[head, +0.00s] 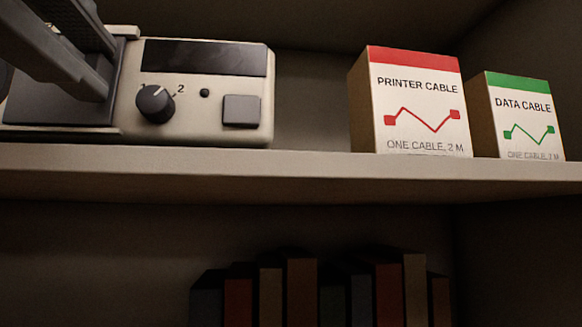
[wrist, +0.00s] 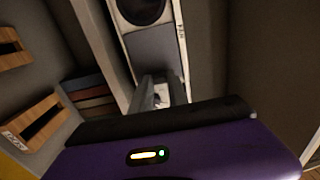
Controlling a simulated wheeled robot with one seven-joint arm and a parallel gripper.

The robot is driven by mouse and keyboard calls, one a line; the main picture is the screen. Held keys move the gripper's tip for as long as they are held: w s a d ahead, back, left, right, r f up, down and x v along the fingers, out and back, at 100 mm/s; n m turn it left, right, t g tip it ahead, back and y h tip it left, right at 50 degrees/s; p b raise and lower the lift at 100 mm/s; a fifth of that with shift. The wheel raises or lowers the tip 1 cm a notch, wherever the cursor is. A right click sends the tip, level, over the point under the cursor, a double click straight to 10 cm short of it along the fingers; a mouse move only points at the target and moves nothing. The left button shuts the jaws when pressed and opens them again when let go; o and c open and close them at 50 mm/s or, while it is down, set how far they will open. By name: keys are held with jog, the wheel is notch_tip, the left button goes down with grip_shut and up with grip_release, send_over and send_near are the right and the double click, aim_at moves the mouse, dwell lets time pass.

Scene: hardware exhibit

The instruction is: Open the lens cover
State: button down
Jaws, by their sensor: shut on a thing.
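A beige device (head: 205,100) stands on the upper shelf at the left of the head view. In the wrist view its round dark lens (wrist: 140,9) shows at the top, uncovered at least in the part in view. A flat grey panel, which looks like the lens cover (wrist: 153,50), lies just below the lens; its dark slab (head: 55,112) shows at the left in the head view. My gripper (wrist: 160,92) is at the panel's near end, shut on what seems to be its small grip. The grip is mostly hidden by the fingers.
The device has a black knob (head: 156,103) by a "2", a dark display (head: 205,58) and a square button (head: 241,110). A printer cable box (head: 420,100) and a data cable box (head: 520,110) stand to the right. Books (head: 300,290) fill the lower shelf.

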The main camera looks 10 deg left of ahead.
jog(key=shift+a+f, duration=0.1)
jog(key=c, duration=1.3)
grip_release()
jog(key=shift+s, duration=0.1)
jog(key=b+v, duration=0.2)
jog(key=v, duration=0.5)
jog(key=shift+s, duration=0.35)
